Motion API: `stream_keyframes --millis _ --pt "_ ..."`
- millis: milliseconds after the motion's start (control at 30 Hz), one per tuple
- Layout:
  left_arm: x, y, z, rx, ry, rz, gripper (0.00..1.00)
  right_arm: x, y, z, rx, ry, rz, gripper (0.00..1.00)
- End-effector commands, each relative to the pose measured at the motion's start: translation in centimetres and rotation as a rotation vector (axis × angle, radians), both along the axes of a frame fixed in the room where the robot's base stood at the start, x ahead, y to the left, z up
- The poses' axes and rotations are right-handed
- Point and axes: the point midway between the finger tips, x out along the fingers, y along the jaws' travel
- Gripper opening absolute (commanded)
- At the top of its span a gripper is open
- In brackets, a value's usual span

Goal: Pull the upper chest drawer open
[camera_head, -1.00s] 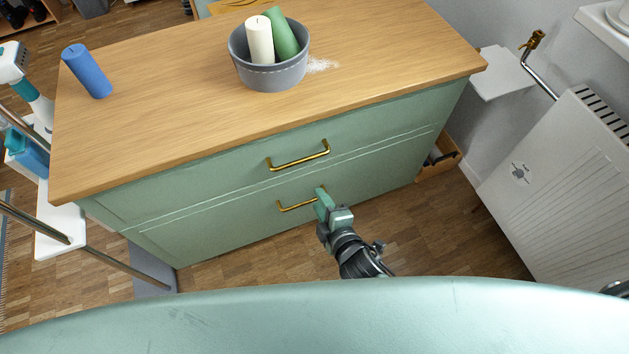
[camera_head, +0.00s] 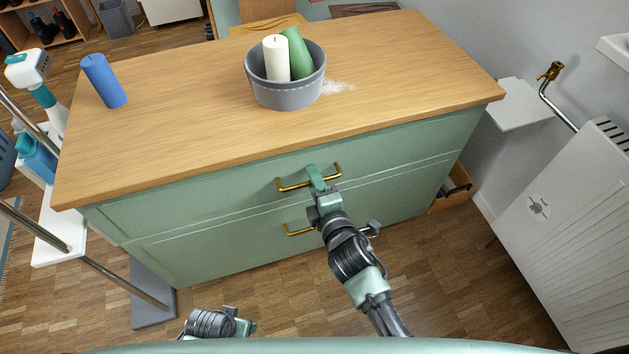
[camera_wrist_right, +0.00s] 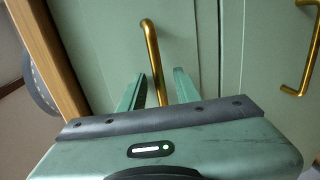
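The green chest's upper drawer (camera_head: 205,203) looks closed, its front flush with the chest. Its brass handle (camera_head: 292,187) also shows in the right wrist view (camera_wrist_right: 150,40). My right gripper (camera_head: 313,172) is at this handle, near its right half. In the right wrist view, its two green fingers (camera_wrist_right: 159,88) stand apart on either side of the brass bar, with visible gaps. My left gripper (camera_head: 240,326) shows only partly at the bottom of the head view, away from the chest; its fingers are not clear.
The lower drawer's brass handle (camera_head: 297,231) sits below. On the wooden top (camera_head: 190,140) stand a grey bowl (camera_head: 285,93) with a white and a green candle, and a blue candle (camera_head: 104,82). A white radiator (camera_head: 570,230) is at right. Floor in front is clear.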

Motion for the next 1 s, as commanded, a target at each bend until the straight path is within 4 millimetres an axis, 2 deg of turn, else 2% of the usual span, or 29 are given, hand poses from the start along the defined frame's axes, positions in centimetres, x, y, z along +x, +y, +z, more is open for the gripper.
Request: stream_keyframes --millis 133,167,267,300,1000 --pt "-0.03 0.03 0.0 0.0 0.001 0.0 0.69 -0.02 -0.02 -0.02 0.0 0.001 0.0 0.33" --pt "-0.03 0.03 0.0 0.0 0.001 0.0 0.69 -0.02 -0.02 -0.02 0.0 0.001 0.0 0.3" --pt "-0.02 0.04 -0.01 0.001 0.0 0.0 0.69 -0.03 -0.02 -0.02 0.0 0.001 0.0 0.02" --pt "-0.02 0.04 -0.01 0.001 0.0 0.0 0.69 -0.03 -0.02 -0.02 0.0 0.001 0.0 0.0" --pt "-0.04 0.05 -0.03 0.001 0.0 0.0 0.69 -0.07 -0.04 -0.08 -0.001 0.002 0.0 0.0"
